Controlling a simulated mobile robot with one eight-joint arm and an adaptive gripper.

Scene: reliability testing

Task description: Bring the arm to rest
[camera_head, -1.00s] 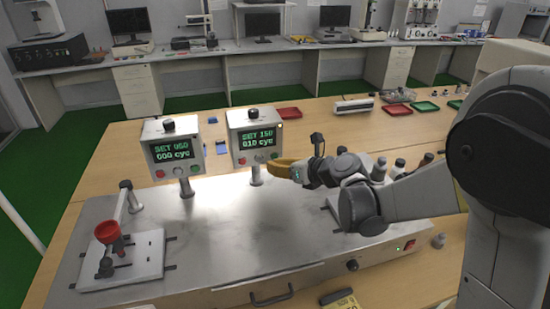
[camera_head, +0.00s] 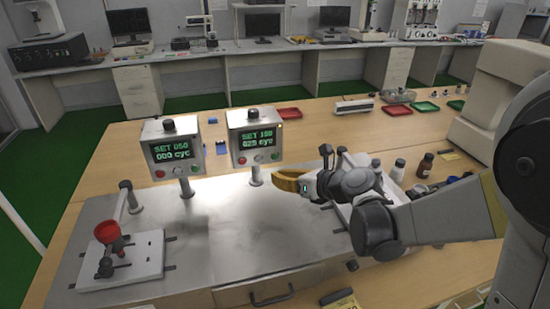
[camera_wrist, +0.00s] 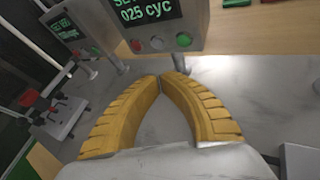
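My gripper (camera_head: 276,181) is held above the metal bench plate (camera_head: 225,230), just right of the post of the right control box (camera_head: 254,137). In the wrist view its yellow fingers (camera_wrist: 161,78) meet at the tips, with nothing between them, so it is shut and empty. The right control box also fills the top of the wrist view (camera_wrist: 160,28); its screen reads 025 cyc, with SET 150 above it in the head view. The left control box (camera_head: 173,150) reads SET 050, 000 cyc. My arm reaches in from the right.
A test fixture with a red cup (camera_head: 107,232) stands on the plate at left. A brown bottle (camera_head: 425,165) and a white bottle (camera_head: 397,171) stand right, behind my arm. Red (camera_head: 397,110) and green trays (camera_head: 425,107) lie farther back. The plate's middle is clear.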

